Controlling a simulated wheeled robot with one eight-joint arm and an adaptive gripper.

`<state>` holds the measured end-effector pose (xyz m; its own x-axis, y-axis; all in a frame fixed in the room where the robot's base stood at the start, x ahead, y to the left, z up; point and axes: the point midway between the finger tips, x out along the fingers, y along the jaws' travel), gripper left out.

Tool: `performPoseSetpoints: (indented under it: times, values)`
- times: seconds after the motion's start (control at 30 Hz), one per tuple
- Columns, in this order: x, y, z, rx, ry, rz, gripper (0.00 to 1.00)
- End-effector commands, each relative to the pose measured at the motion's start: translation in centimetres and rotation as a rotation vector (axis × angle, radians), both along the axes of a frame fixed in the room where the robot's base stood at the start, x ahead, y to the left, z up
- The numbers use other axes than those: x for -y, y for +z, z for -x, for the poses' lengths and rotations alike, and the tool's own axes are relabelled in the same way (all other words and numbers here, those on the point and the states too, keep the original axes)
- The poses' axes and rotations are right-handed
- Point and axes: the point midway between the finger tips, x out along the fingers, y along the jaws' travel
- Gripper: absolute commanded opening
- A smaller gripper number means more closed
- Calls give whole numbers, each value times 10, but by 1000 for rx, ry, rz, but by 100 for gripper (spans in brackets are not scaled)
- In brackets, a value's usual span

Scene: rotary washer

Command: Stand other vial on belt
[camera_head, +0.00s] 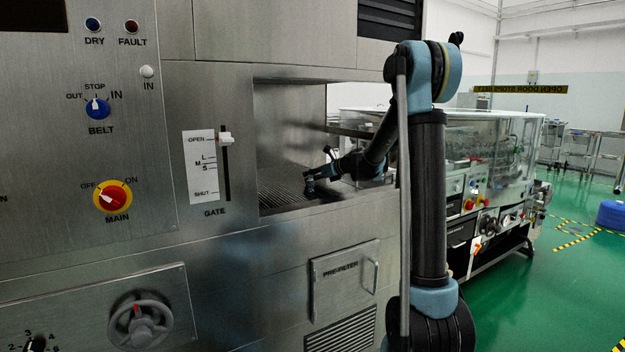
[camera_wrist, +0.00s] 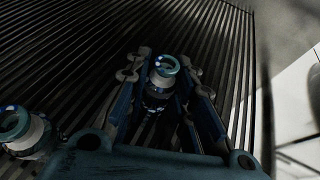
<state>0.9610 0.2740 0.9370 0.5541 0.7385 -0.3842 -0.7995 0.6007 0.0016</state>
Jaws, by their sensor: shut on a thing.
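A vial with a teal ring top (camera_wrist: 163,68) is between the two fingers of my gripper (camera_wrist: 165,82) in the wrist view. The fingers are shut on it. Its body is dark and its lower part is mostly hidden. I cannot tell whether its base touches the ribbed belt (camera_wrist: 70,50). A second vial (camera_wrist: 22,128) with a teal ring top is at the left edge of the wrist view, on the belt and outside the fingers. In the head view my gripper (camera_head: 309,184) is low inside the machine opening, over the belt (camera_head: 285,194).
The opening's steel walls (camera_head: 290,120) surround my gripper, and a pale side edge shows at right in the wrist view. The belt knob (camera_head: 97,107), main switch (camera_head: 112,196) and gate lever (camera_head: 226,138) are on the panel. The belt's far part is clear.

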Motion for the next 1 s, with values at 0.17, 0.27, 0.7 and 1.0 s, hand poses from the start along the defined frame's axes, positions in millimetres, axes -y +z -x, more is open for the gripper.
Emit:
performPoseSetpoints:
  times: [0.17, 0.27, 0.7, 1.0]
  values:
    - [0, -1, 0, 0, 0, 0, 39]
    - [0, -1, 0, 0, 0, 0, 43]
    - [10, 5, 6, 0, -2, 0, 43]
    - [48, 25, 35, -1, -4, 0, 43]
